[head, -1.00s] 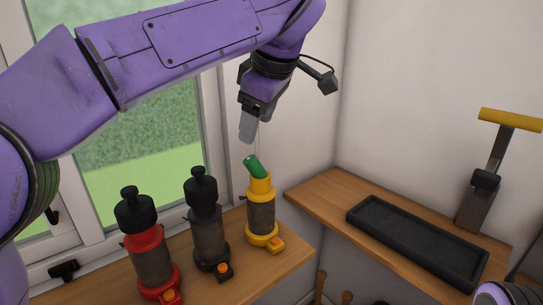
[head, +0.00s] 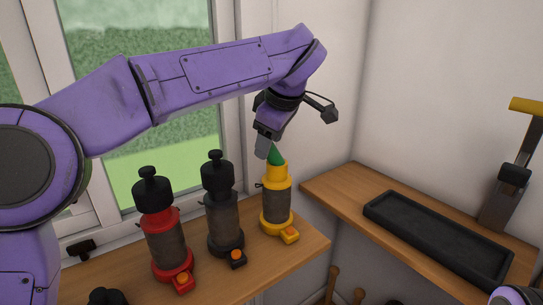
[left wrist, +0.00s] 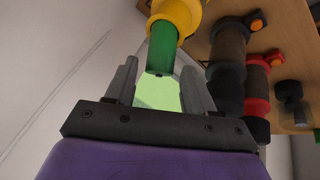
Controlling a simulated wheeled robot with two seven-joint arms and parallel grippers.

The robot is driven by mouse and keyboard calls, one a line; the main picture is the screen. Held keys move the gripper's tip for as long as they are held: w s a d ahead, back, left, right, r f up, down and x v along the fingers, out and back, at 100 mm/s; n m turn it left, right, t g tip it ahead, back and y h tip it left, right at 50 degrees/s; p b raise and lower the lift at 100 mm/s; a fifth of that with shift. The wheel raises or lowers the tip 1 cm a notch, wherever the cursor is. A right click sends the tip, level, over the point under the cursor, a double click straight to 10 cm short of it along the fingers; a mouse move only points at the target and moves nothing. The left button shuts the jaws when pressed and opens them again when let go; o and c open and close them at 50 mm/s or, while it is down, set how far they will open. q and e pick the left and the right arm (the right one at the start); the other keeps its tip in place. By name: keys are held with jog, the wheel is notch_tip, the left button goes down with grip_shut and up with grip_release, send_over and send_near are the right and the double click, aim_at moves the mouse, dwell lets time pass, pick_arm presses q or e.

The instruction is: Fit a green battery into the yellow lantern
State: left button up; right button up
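The yellow lantern (head: 277,207) stands uncapped at the right end of the window bench. A green battery (head: 277,156) sticks up out of its mouth, leaning a little; its lower part is hidden inside. My left gripper (head: 265,148) is right at the battery's upper end. In the left wrist view, the two fingers of the gripper (left wrist: 160,68) are open, with the free end of the battery (left wrist: 163,50) between the fingertips and a gap on each side. The yellow lantern's mouth (left wrist: 176,14) shows beyond it. My right gripper is out of view.
A black-capped dark lantern (head: 224,215) and a black-capped red lantern (head: 166,243) stand left of the yellow one. A black cap-like top (head: 106,296) shows at the bottom edge. A black tray (head: 435,240) lies on the right-hand bench, beside a yellow-handled tool (head: 510,178).

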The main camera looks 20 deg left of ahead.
pick_arm(q)
jog(key=shift+d, duration=0.1)
grip_shut()
jog(key=shift+w+r, duration=0.1)
jog(key=shift+r, duration=0.2)
notch_tip(320, 180, up, 3)
jog(key=shift+f+p, duration=0.1)
jog(key=shift+p, duration=0.55)
jog(key=s+d+r, duration=0.4)
jog(key=s+r, duration=0.5)
jog(key=s, duration=0.4)
jog(key=shift+s+r, duration=0.25)
jog(key=shift+r, duration=0.05)
